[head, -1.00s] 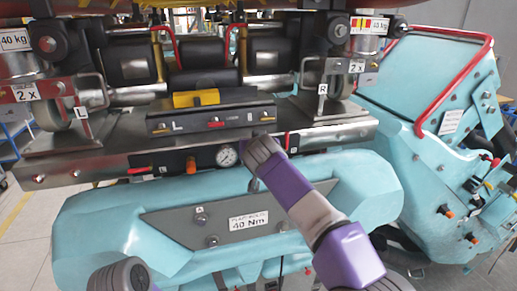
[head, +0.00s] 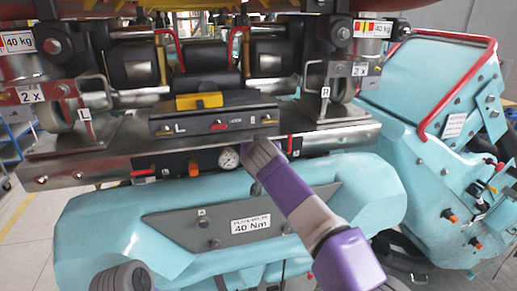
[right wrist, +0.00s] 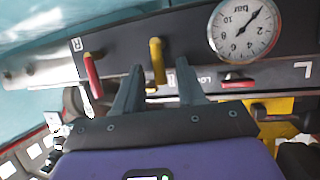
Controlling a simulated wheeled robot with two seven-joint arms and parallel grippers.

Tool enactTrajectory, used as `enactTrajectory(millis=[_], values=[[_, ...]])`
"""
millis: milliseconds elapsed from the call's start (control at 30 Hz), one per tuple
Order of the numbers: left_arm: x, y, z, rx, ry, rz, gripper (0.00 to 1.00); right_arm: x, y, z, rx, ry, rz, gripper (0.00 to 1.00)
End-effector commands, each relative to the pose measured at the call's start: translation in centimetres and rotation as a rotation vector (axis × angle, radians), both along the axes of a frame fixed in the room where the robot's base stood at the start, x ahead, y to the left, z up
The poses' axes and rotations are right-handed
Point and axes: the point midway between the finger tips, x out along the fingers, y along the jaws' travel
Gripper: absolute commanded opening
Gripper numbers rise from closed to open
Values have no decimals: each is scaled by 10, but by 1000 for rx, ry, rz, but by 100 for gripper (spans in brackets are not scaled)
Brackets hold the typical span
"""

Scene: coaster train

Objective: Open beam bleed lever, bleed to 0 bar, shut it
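A yellow lever (right wrist: 157,60) hangs from the dark panel in the right wrist view, with a red lever (right wrist: 92,75) to its left. My right gripper (right wrist: 158,68) is open, one finger on each side of the yellow lever; I cannot tell whether they touch it. The round bar gauge (right wrist: 240,30) is at upper right, its needle pointing up and right in this tilted picture. The gauge also shows in the head view (head: 228,158), left of my right wrist, which hides the fingers and yellow lever.
A dark block with a yellow part (head: 199,101) and red lever (head: 218,125) sits above the gauge. A steel beam (head: 70,165) runs across. The teal body (head: 365,190) bulges below, with a red-railed teal unit (head: 450,125) at right.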

Motion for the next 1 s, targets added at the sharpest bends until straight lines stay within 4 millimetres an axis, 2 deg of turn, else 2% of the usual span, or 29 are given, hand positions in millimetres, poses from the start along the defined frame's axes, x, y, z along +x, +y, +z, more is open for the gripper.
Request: enactTrajectory(millis=[167, 433, 600, 1000], values=[[0, 0, -4, 0, 0, 0, 40, -8, 0, 3, 2, -3, 2, 40], [0, 0, -22, 0, 0, 0, 40, -49, -5, 19, 1, -3, 3, 40], [0, 0, -26, 0, 0, 0, 40, -66, -7, 26, 0, -1, 2, 40], [0, 0, -26, 0, 0, 0, 40, -70, -8, 29, 0, 0, 0, 40]])
